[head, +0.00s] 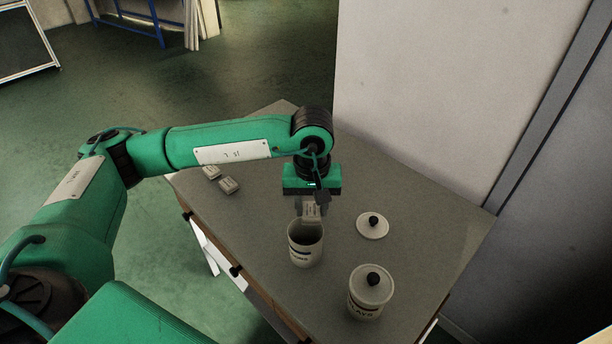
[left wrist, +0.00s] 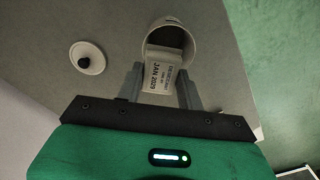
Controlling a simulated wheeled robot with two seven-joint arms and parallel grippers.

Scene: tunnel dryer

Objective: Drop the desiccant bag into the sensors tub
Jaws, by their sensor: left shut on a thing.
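My left gripper (head: 310,203) points down and is shut on a small pale desiccant bag (head: 312,212). In the left wrist view the bag (left wrist: 163,72) sits between the fingers (left wrist: 160,86), with printed text and "JAN 2029" on it. An open white tub (head: 305,245) stands on the table just below the bag. Its label is partly readable and seems to be the sensors tub. The bag's far end overlaps the tub's mouth in the left wrist view (left wrist: 177,42); how far it reaches in is unclear. My right gripper is not in view.
A loose white lid with a black knob (head: 373,226) lies right of the open tub. A lidded tub (head: 368,292), its label ending in "LAYS", stands nearer the front. Two small bags (head: 220,180) lie at the table's left. A pale wall (head: 430,90) borders the table's back.

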